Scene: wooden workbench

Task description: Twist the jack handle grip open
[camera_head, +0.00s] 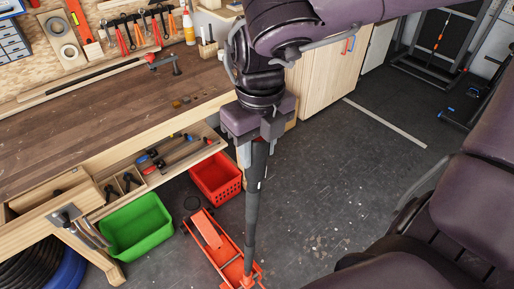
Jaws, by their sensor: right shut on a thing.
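A red floor jack (210,247) stands on the dark floor at the bottom centre of the head view. Its long black jack handle (252,215) rises nearly upright from the red base to my right gripper. My right gripper (258,143) points down and is shut on the upper end of the handle, around the grip. The gripper body hides most of the grip, so I cannot tell how far it is turned. My left gripper is not in the view.
A wooden workbench (110,112) with an open tool drawer (160,160) fills the left. A green crate (136,226) and a red crate (216,178) sit on the floor under it, left of the handle. Open floor (345,180) lies to the right of the handle.

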